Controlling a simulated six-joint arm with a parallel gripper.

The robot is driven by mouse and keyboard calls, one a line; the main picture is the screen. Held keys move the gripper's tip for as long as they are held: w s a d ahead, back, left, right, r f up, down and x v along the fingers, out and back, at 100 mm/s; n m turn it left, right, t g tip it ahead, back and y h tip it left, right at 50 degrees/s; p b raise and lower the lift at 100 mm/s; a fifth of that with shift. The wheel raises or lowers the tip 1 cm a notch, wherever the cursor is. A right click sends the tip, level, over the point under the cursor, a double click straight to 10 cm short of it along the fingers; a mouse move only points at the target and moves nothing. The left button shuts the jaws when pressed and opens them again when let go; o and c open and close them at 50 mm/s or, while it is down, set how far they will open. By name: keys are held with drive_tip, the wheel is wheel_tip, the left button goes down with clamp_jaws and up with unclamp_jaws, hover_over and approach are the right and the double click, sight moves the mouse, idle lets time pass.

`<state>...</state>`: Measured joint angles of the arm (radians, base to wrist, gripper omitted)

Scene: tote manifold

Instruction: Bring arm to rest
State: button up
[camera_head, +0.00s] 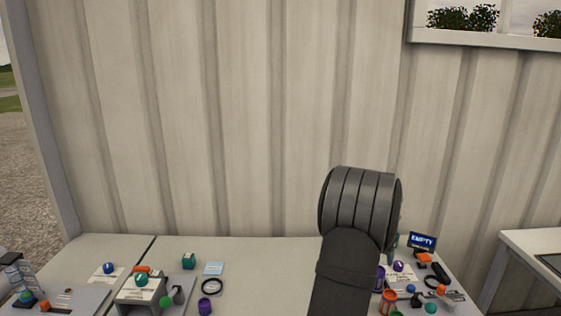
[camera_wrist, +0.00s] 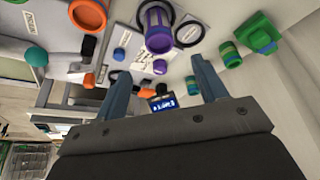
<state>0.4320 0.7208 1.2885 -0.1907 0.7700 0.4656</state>
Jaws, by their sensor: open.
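My gripper (camera_wrist: 161,68) shows in the wrist view with its two blue-grey fingers spread apart and nothing between them. Its fingertips point towards a worktop (camera_head: 265,265) with small parts on it, and no part is seen held. A purple cup-like part (camera_wrist: 157,30) lies beyond the fingertips in the wrist view. In the head view my dark arm rises in front of the right part of the worktop. The gripper itself is hidden there behind the arm.
The worktop's middle is clear. A corrugated wall (camera_head: 230,120) stands behind.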

drive_tip(key=x, duration=1.1)
drive_tip(key=shift+f, duration=0.1)
drive_tip(key=shift+d+r, duration=0.1)
drive_tip(key=shift+r, duration=0.35)
drive_tip(key=shift+f, duration=0.1)
